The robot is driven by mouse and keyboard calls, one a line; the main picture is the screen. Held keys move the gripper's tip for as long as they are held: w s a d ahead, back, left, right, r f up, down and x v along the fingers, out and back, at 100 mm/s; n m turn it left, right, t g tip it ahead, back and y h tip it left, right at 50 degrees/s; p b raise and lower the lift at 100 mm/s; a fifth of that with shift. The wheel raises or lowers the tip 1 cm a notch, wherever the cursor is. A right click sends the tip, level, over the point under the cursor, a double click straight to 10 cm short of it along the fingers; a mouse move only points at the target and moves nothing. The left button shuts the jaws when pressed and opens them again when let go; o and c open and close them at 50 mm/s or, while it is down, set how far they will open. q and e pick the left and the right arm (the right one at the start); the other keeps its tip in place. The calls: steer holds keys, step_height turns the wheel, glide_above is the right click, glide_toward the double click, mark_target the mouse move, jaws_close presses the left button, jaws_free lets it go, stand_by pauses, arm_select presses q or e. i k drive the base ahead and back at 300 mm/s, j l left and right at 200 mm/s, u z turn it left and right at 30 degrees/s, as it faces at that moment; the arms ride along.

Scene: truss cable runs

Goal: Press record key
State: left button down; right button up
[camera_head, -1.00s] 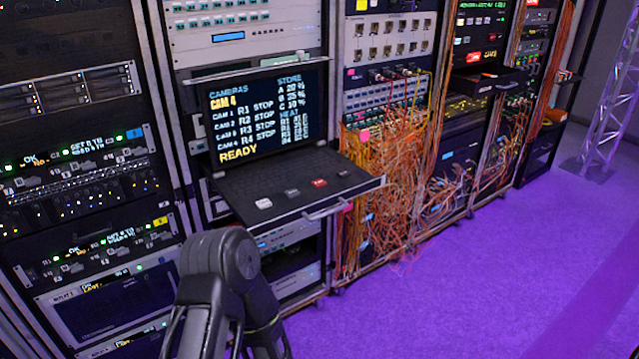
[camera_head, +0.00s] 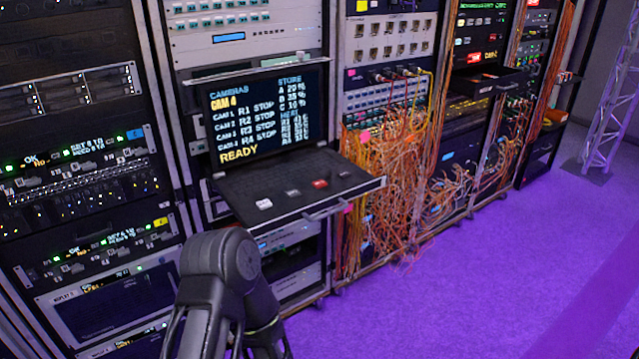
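A pull-out console drawer (camera_head: 236,197) juts from the second rack, with a raised screen (camera_head: 268,112) behind it. The screen reads CAMERAS, CAM 4, a list of cameras each marked STOP, and READY in yellow. On the drawer sit a white key (camera_head: 264,204), a dark key (camera_head: 292,193), a red key (camera_head: 320,183) and another dark key (camera_head: 343,174). Their labels are too small to read. One of my dark arm links rises at the lower left, in front of and below the drawer. Neither of my grippers is in view.
A metal handle (camera_head: 328,207) runs along the drawer's front edge. Orange cables (camera_head: 385,180) hang in a dense tangle from the rack to the right. Another open drawer (camera_head: 487,83) sticks out farther right. The purple floor (camera_head: 480,280) is clear, with a truss (camera_head: 612,100) at the far right.

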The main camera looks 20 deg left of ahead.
mark_target(320, 184)
steer(key=i+l+u, duration=0.1)
steer(key=u, duration=0.6)
steer(key=i+l+u, duration=0.2)
steer(key=i+l, duration=0.15)
steer(key=l, duration=0.25)
steer(key=i+l+u, duration=0.15)
steer(key=l, duration=0.2)
steer(key=i+l+u, duration=0.1)
steer(key=l, duration=0.25)
steer(key=i+l+u, duration=0.1)
steer(key=l, duration=0.25)
steer(key=i+l+u, duration=0.1)
steer(key=l, duration=0.25)
steer(key=i, duration=0.1)
